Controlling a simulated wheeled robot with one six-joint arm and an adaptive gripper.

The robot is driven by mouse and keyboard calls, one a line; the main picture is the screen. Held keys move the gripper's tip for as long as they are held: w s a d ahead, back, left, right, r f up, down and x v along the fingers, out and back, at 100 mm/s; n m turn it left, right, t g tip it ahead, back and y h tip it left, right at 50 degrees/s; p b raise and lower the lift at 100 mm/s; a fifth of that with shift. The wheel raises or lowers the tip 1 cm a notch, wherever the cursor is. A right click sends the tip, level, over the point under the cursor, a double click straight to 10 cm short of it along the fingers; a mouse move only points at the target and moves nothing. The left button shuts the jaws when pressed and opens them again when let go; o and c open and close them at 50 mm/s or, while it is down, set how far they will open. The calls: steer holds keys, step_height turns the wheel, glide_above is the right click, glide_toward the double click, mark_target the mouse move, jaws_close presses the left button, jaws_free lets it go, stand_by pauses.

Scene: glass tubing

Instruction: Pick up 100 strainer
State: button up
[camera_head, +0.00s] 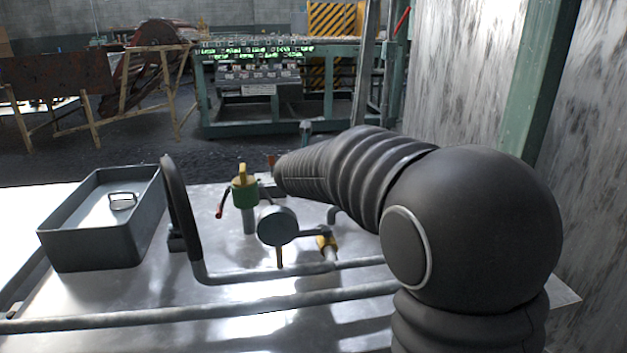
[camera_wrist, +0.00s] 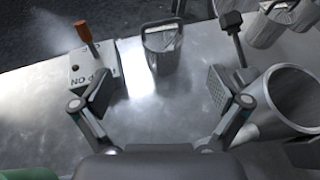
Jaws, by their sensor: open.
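In the wrist view, a metal cup-shaped piece with a bail handle (camera_wrist: 162,48) stands on the metal table ahead of my gripper (camera_wrist: 160,88), roughly centred between the fingers. It looks like a strainer, but I can read no "100" on it. A similar handled piece (camera_wrist: 270,27) stands at the upper right, with part of another at the right edge. My gripper is open and empty, its pads well apart and short of the central piece. In the head view, my arm hides the gripper and these pieces.
A box with a red-brown lever (camera_wrist: 95,68) stands close by the left finger. A wide metal cylinder (camera_wrist: 290,98) and a dark rod-like fitting (camera_wrist: 231,35) are near the right finger. In the head view are a grey open tray (camera_head: 95,250), a green valve (camera_head: 245,190) and pipes.

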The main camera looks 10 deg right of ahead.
steer(key=x, duration=0.7)
steer(key=shift+d+f, duration=0.1)
steer(key=shift+f+x, duration=0.15)
steer(key=shift+x, duration=1.15)
steer(key=shift+f+x, duration=0.15)
steer(key=shift+x, duration=1.15)
steer(key=shift+s, duration=0.1)
steer(key=c, duration=1.3)
